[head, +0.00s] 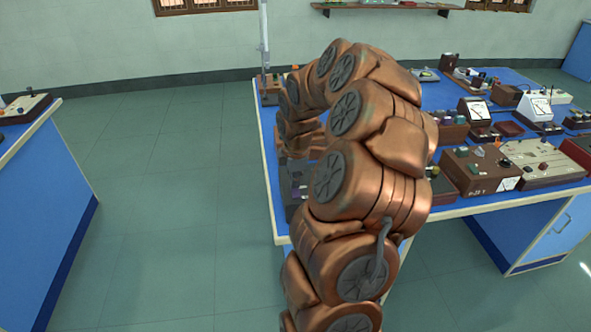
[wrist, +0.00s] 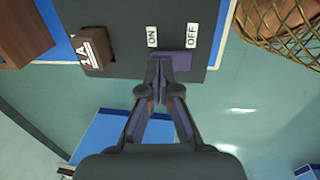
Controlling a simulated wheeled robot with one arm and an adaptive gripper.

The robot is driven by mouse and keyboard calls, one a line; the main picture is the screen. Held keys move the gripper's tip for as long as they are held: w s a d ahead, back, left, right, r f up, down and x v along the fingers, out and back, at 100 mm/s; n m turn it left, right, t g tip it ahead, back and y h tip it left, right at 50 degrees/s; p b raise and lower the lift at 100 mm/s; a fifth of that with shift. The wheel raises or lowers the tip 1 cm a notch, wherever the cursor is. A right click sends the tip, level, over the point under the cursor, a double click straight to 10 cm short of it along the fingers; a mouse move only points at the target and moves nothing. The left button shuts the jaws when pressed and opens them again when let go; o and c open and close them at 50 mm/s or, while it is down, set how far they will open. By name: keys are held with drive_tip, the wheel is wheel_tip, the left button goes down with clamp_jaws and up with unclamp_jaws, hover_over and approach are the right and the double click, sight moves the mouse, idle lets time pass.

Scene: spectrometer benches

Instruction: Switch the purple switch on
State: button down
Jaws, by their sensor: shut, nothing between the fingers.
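The purple switch (wrist: 181,61) is on the edge of a dark grey box (wrist: 120,20) in the wrist view. A white ON label (wrist: 152,37) and a white OFF label (wrist: 191,36) sit above it. My gripper (wrist: 161,66) is shut and empty, its tips at the left part of the switch, below the ON label. The tips partly cover the switch; I cannot tell whether they touch it, or its exact tilt. In the head view the grey box (head: 291,206) shows at the table's left edge, partly behind my arm, which hides my gripper.
A brown block marked 1A (wrist: 92,48) and a wooden box (wrist: 22,35) lie left of the switch. A wicker basket (wrist: 280,22) is at the upper right. The blue table (head: 263,122) holds several instruments; the floor (head: 160,200) on its left is clear.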

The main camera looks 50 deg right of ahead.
drive_tip(key=shift+f, duration=0.3)
drive_tip(key=shift+w, duration=0.1)
drive_tip(key=shift+d+f, duration=0.1)
drive_tip(key=shift+f, duration=0.15)
idle(0.4)
drive_tip(key=shift+s+a+r+b, duration=0.3)
drive_tip(key=shift+s+a, duration=0.15)
drive_tip(key=shift+s, duration=0.15)
drive_tip(key=shift+f, duration=0.1)
